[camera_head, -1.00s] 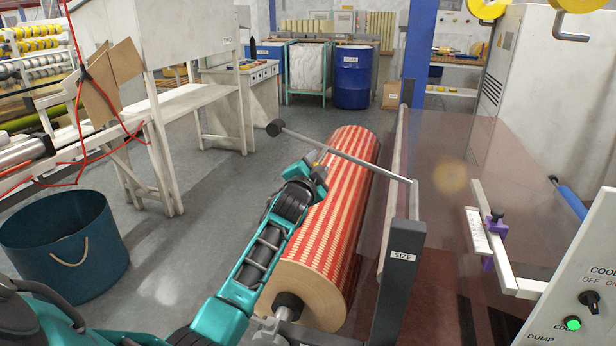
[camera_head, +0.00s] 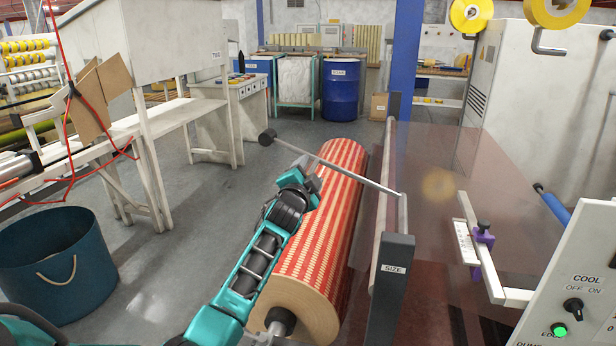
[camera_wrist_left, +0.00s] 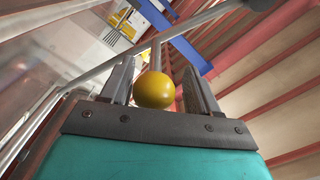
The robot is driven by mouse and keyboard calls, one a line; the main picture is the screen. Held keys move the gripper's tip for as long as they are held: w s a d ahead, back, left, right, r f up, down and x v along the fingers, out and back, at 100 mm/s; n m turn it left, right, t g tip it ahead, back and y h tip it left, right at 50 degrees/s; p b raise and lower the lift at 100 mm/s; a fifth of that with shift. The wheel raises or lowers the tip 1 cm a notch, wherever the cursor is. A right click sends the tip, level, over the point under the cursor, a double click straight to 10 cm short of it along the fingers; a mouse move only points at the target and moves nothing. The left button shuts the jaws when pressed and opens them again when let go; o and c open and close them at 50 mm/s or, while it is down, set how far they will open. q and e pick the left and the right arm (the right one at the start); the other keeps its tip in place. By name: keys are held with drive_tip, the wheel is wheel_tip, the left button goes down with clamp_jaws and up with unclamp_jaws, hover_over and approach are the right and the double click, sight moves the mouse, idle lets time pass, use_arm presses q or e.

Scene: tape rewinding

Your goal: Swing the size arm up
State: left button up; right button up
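The size arm (camera_head: 350,175) is a thin grey bar. It runs from the right-hand end above the dark post marked SIZE (camera_head: 392,268) across the red patterned roll (camera_head: 325,225) to a black end knob (camera_head: 267,137). In the left wrist view the bar (camera_wrist_left: 112,70) passes beyond my fingertips, and a yellow ball (camera_wrist_left: 155,90) on a short stem lies between my fingers. My left gripper (camera_head: 314,172) is just below the bar, above the roll. It also shows in the wrist view (camera_wrist_left: 160,75), its fingers apart on both sides of the ball, with small gaps visible. My right gripper is not in view.
A clear reddish film (camera_head: 440,160) spreads right of the post. A white bracket with a purple clamp (camera_head: 482,240) and a control panel with a lit green button (camera_head: 559,330) stand at the right. A blue bin (camera_head: 58,265) is at the left. Floor between is clear.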

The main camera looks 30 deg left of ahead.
use_arm(q)
drive_tip(key=shift+f, duration=0.2)
drive_tip(key=shift+s+d, duration=0.2)
drive_tip(key=shift+s, duration=0.25)
drive_tip(key=v, duration=1.2)
drive_tip(key=shift+r+p, duration=0.2)
drive_tip(key=shift+p, duration=0.1)
drive_tip(key=s+d+f+n+g+h, duration=0.2)
drive_tip(key=s+d+f+g+h, duration=0.1)
drive_tip(key=s+d+f, duration=0.6)
drive_tip(key=s+d+f+n+g+h, duration=0.3)
drive_tip(key=s+d+f, duration=0.5)
drive_tip(key=s+f, duration=0.6)
wheel_tip(320, 180, down, 3)
drive_tip(key=shift+d+f+g+h, duration=0.2)
drive_tip(key=shift+d+g+h, duration=0.15)
drive_tip(key=shift+h, duration=0.55)
drive_tip(key=shift+c, duration=0.3)
